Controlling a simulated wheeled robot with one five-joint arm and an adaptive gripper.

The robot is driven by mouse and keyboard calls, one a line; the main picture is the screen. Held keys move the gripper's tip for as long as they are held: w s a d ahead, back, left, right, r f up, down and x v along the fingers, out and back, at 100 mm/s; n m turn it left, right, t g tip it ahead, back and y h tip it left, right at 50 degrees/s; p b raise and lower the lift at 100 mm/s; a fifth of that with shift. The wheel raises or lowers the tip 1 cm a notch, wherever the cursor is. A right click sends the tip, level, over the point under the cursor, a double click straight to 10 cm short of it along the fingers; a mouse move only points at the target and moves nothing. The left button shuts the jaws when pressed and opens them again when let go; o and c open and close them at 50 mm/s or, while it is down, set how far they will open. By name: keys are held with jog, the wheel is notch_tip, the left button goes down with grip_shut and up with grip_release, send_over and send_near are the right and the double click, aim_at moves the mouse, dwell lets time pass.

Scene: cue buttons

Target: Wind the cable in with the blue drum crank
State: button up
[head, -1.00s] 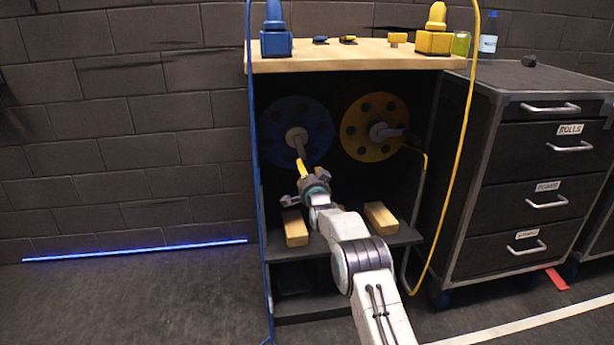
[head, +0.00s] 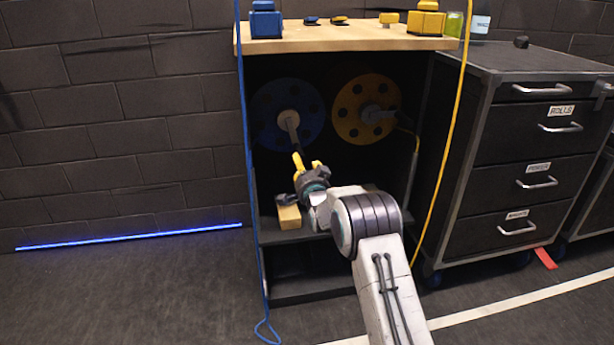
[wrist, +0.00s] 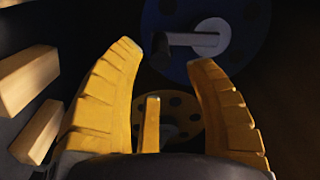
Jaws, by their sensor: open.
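The blue drum (head: 265,122) hangs in the dark cabinet, left of the yellow drum (head: 350,107). Its crank (head: 291,128) has a pale hub and an arm slanting down. In the wrist view the blue drum (wrist: 175,66) is at the top, its crank (wrist: 198,40) reaching left to a dark handle end. My gripper (head: 298,158) is just below the crank's lower end in the head view. In the wrist view my gripper (wrist: 165,54) has its yellow fingers spread, the dark handle end beyond and between the tips. I cannot tell whether they touch. The blue cable (head: 246,170) hangs at the cabinet's left.
A wooden block (head: 289,217) lies on the shelf under my gripper; two show in the wrist view (wrist: 28,78). The yellow cable (head: 443,150) hangs at the right. A drawer cabinet (head: 505,75) stands right. Blue cable loops on the floor.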

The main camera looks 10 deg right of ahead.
jog(key=shift+s, duration=2.3)
jog(key=shift+o, duration=0.3)
jog(key=shift+c, duration=0.3)
